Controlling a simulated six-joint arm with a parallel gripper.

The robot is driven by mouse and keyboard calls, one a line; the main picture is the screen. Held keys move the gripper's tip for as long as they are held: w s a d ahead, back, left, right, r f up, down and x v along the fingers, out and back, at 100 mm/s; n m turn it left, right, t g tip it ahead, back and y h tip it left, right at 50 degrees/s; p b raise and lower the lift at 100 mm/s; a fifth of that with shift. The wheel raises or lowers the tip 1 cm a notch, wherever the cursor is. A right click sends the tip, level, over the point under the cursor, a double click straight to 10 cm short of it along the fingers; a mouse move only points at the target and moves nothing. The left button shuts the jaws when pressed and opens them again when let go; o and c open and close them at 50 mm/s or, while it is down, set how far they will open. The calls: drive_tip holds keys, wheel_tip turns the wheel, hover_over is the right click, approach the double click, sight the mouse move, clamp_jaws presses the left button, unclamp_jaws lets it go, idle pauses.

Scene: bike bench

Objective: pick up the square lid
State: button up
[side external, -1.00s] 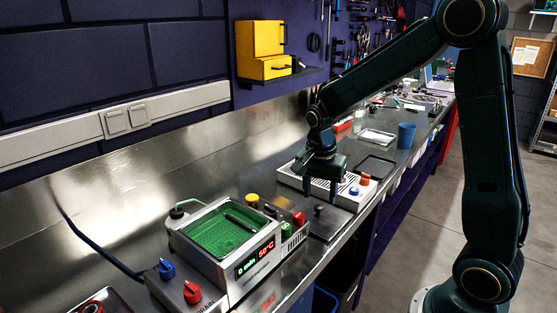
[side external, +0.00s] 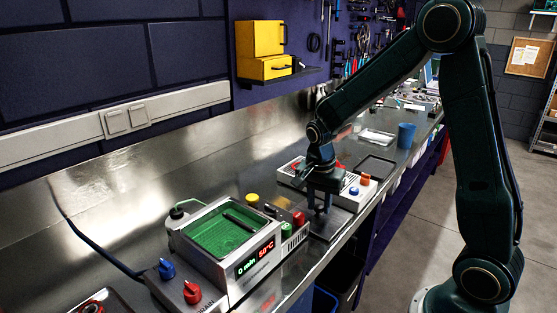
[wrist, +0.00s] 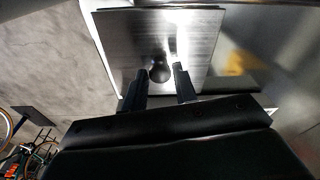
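The square lid (side external: 339,221) is a flat grey metal plate lying level on the bench, beside the ribbed box. It fills the upper middle of the wrist view (wrist: 122,38). Its round dark knob (wrist: 159,70) stands near the middle of the plate. My gripper (side external: 322,210) points down over the lid. In the wrist view my gripper (wrist: 160,72) is open, with one finger on each side of the knob and a small gap showing on both sides. The exact height of the fingertips against the knob is hard to tell.
A heated bath (side external: 228,238) with a green basket and a red display stands left of the lid. A white box with knobs (side external: 354,196) stands just behind the lid. A blue cup (side external: 406,134) is farther back.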

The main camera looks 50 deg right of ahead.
sight(319, 207)
clamp_jaws()
drive_tip(key=shift+r, duration=0.15)
wheel_tip(319, 207, up, 20)
idle(0.6)
idle(0.5)
